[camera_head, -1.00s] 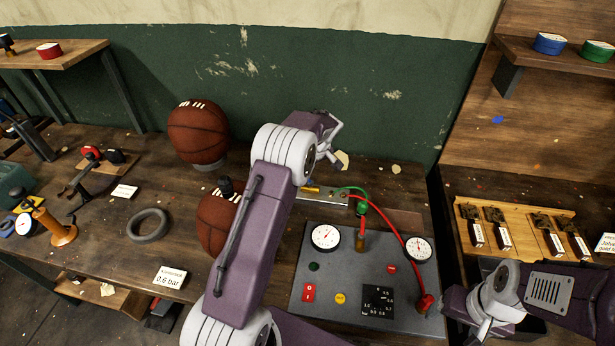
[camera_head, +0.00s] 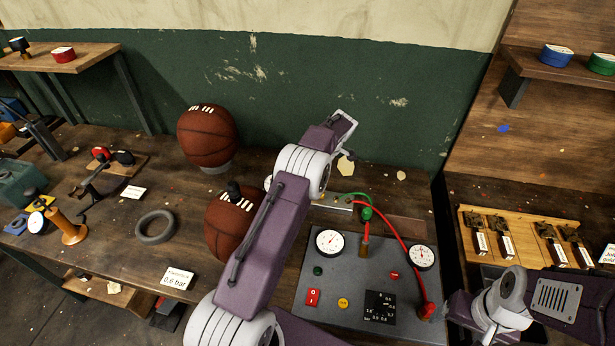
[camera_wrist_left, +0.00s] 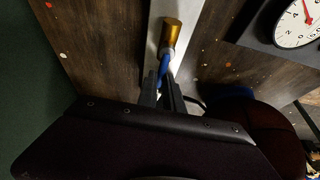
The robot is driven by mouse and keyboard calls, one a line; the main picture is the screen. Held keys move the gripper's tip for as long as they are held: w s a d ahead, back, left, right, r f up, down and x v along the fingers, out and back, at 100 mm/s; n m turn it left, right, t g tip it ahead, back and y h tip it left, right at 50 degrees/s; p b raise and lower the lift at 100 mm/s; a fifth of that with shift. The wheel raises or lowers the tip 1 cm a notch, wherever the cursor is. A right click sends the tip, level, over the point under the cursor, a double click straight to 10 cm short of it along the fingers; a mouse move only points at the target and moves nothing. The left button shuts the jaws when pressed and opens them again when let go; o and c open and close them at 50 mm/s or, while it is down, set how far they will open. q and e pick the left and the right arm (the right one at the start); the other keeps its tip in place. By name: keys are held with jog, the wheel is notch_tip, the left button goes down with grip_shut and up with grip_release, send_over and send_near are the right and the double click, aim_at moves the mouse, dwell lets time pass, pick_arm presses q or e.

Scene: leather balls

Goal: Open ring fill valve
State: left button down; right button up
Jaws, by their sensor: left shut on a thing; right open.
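In the left wrist view my left gripper (camera_wrist_left: 166,100) is shut on a blue lever or stem (camera_wrist_left: 163,66). A brass cylinder (camera_wrist_left: 172,32) sits just beyond it, on a pale metal strip (camera_wrist_left: 190,55). In the head view this strip (camera_head: 335,203) lies behind the grey panel (camera_head: 330,275), while my left arm hides my left fingers and the blue part. A green fitting (camera_head: 366,213) with green and red hoses stands by the strip's right end. My right gripper (camera_head: 468,318) is open beside the panel's right edge, near the red hose end (camera_head: 427,310).
Two brown balls stand left of my left arm, one at the back (camera_head: 207,135) and one partly hidden (camera_head: 228,225). A grey ring (camera_head: 155,226) lies on the bench. The panel carries two gauges (camera_head: 329,242). A wooden board (camera_head: 518,240) with several metal fittings is at right.

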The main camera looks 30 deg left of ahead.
pick_arm(q)
jog(key=shift+n, duration=0.3)
dwell(0.4)
jog(key=c, duration=1.5)
grip_release()
jog(key=shift+d+r, duration=0.1)
jog(key=shift+d+r, duration=0.15)
jog(key=shift+r, duration=0.2)
jog(key=p+v, duration=0.2)
jog(key=v, duration=0.6)
